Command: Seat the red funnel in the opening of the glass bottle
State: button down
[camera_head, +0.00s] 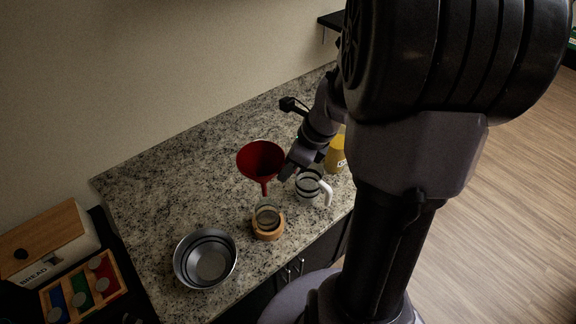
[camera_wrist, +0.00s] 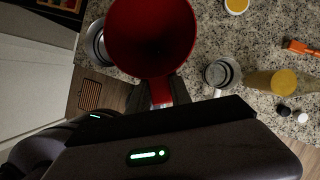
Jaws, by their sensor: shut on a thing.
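The red funnel (camera_head: 261,157) is held upright in the air over the counter, its wide mouth up and its spout down. It fills the upper middle of the wrist view (camera_wrist: 150,38). My gripper (camera_head: 284,171) is shut on the funnel's right side; its fingers (camera_wrist: 161,94) show at the funnel's near edge in the wrist view. The glass bottle (camera_head: 267,213), with a wooden band around its lower part, stands on the counter. In the head view the spout tip appears just above its opening; the height gap is hard to judge. I cannot make out the bottle in the wrist view.
A mug with a white handle (camera_head: 308,186) stands close right of the bottle, with a yellow bottle (camera_head: 336,155) beyond. Nested metal bowls (camera_head: 205,259) sit to the left near the counter edge. The counter (camera_head: 180,180) behind and left of the funnel is clear.

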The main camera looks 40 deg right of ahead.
notch_tip(320, 180, down, 6)
jog(key=b, duration=0.4)
jog(key=shift+b, duration=0.35)
jog(key=c, duration=1.1)
grip_release()
jog(key=shift+r, duration=0.1)
jog(key=p+v, duration=0.4)
jog(key=v, duration=1.3)
jog(key=shift+r, duration=0.2)
jog(key=shift+s, duration=0.1)
